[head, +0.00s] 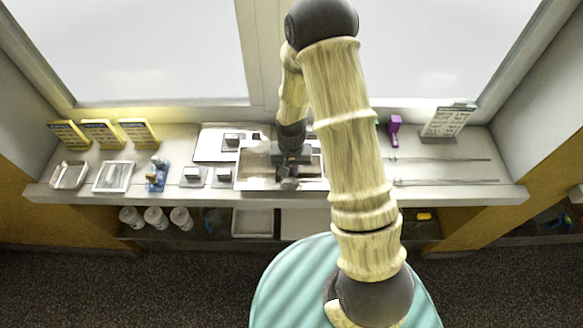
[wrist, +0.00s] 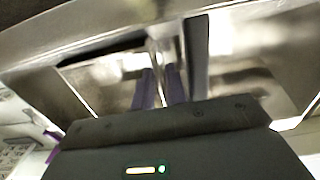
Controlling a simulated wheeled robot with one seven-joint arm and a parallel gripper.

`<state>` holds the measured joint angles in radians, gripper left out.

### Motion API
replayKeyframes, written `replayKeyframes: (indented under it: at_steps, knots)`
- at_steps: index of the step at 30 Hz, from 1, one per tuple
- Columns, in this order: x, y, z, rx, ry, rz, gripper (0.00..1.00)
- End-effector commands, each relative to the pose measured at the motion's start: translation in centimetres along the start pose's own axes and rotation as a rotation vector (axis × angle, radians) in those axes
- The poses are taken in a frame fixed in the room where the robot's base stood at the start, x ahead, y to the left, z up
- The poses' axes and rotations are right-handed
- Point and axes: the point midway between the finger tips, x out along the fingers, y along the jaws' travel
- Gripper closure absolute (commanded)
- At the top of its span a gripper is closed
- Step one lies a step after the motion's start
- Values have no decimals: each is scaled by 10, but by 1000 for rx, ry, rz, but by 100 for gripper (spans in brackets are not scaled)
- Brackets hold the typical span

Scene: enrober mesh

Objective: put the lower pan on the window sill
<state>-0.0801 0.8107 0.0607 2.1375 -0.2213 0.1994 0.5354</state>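A shallow metal pan or tray (head: 243,178) lies on the middle of the window sill (head: 350,192) in the head view, partly covered by my arm. My gripper (head: 288,180) points down over this tray. In the wrist view its two purple fingers (wrist: 160,90) reach into shiny metal walls, close together, with a bright metal strip between or behind them. I cannot tell whether they grip it. A pale pan (head: 252,223) sits on the shelf below the sill. Another pale flat thing (head: 303,224) lies to its right, partly hidden by my arm.
On the sill stand yellow-blue cards (head: 103,133), small trays (head: 113,177), a blue holder (head: 157,176) and small white-topped blocks (head: 193,175). To the right are a purple tool (head: 394,128), a sign (head: 449,122) and thin rods (head: 445,181). White jars (head: 155,217) stand on the shelf.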

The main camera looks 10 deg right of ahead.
Motion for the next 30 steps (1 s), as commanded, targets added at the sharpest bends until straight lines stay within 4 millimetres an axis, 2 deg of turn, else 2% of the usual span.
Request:
replayKeyframes:
  at_steps: [10, 16, 30]
  knots:
    - [-1, 0, 0, 0, 0, 0, 76]
    - [-11, 0, -1, 1, 3, -1, 76]
    - [-76, 0, -1, 1, 5, -2, 76]
